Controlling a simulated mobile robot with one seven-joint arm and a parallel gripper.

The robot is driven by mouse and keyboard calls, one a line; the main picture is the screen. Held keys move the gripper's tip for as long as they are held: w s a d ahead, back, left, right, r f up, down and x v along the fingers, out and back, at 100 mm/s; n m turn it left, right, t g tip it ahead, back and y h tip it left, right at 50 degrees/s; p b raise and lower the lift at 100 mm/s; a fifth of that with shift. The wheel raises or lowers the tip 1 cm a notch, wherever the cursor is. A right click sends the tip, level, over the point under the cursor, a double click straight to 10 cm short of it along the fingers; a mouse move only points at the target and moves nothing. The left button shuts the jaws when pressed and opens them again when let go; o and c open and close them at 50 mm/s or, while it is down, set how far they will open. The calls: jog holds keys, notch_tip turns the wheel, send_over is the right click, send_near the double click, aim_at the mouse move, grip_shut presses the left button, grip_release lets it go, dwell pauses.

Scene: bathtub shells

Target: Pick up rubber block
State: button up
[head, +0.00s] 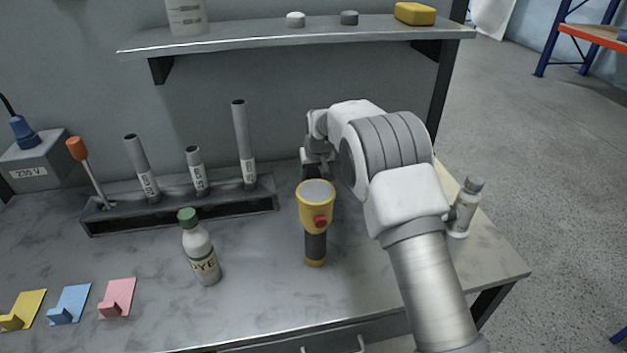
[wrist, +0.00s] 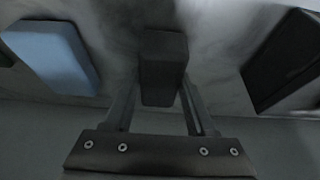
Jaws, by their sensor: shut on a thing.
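A dark block (wrist: 163,62), which looks like the rubber block, sits between the two fingers of my gripper (wrist: 160,100) in the wrist view. The fingers are shut on its sides. In the head view my gripper (head: 316,170) is low over the back of the bench, behind the yellow flashlight. The block cannot be made out clearly there. The wrist view does not show clearly whether the block touches the surface.
In the wrist view a blue block (wrist: 50,55) lies left and a dark object (wrist: 284,62) right. The flashlight (head: 315,215) stands before my gripper. A tube rack (head: 180,208) and bottle (head: 200,250) stand left; a shelf (head: 250,38) hangs above.

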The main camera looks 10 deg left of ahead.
aim_at(312, 170)
grip_shut()
jog(key=shift+r, duration=0.15)
jog(key=shift+r, duration=0.55)
notch_tip(312, 170, up, 3)
jog(key=shift+r+p, duration=0.1)
jog(key=shift+p, duration=0.25)
jog(key=s+d+r, duration=0.7)
jog(key=s, duration=0.2)
jog(key=shift+s+d, duration=0.1)
